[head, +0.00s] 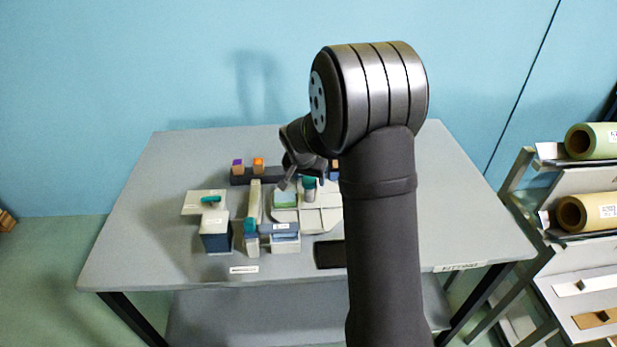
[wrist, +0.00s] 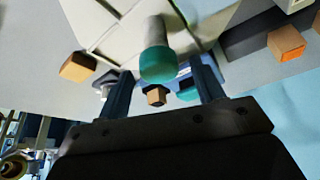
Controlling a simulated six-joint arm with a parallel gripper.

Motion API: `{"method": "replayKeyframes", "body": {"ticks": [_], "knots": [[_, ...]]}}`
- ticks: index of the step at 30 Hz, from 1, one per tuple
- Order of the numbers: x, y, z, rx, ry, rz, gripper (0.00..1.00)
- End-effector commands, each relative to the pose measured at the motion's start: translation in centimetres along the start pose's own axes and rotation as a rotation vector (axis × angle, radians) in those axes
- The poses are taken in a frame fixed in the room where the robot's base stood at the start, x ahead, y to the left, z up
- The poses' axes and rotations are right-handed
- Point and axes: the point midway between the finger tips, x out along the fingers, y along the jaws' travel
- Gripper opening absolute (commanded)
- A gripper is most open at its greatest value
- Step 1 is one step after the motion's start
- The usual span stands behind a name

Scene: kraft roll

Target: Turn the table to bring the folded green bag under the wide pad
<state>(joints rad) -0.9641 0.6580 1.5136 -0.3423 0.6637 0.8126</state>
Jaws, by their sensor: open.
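My gripper (head: 287,183) is open over the middle of the table in the head view, partly hidden by my arm. In the wrist view my gripper (wrist: 161,75) has its two fingers either side of a teal-topped knob (wrist: 158,63) on a pale post. The knob also shows in the head view (head: 309,183). I cannot tell whether a finger touches it. The pale turning table (head: 314,222) lies below, partly hidden by my arm. A flat green piece (head: 285,197), likely the folded green bag, lies on its left part. I cannot make out which part is the wide pad.
A dark blue box (head: 216,238) and a pale plate (head: 198,196) with a teal handle stand at left. A blue-topped block (head: 279,229) stands at the front. A dark rack (head: 240,176) with purple and orange blocks stands behind. The grey worktop (head: 145,225) is clear at left.

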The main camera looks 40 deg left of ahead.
Motion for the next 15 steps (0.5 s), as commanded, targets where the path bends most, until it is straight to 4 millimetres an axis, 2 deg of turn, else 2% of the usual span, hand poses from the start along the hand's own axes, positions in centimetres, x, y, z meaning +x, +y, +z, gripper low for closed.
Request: {"method": "replayKeyframes", "body": {"ticks": [8,15], "knots": [[0.1,0.0,-0.01,0.0,0.0,0.0,0.61],[0.08,-0.01,0.0,0.0,0.0,0.0,0.14]]}}
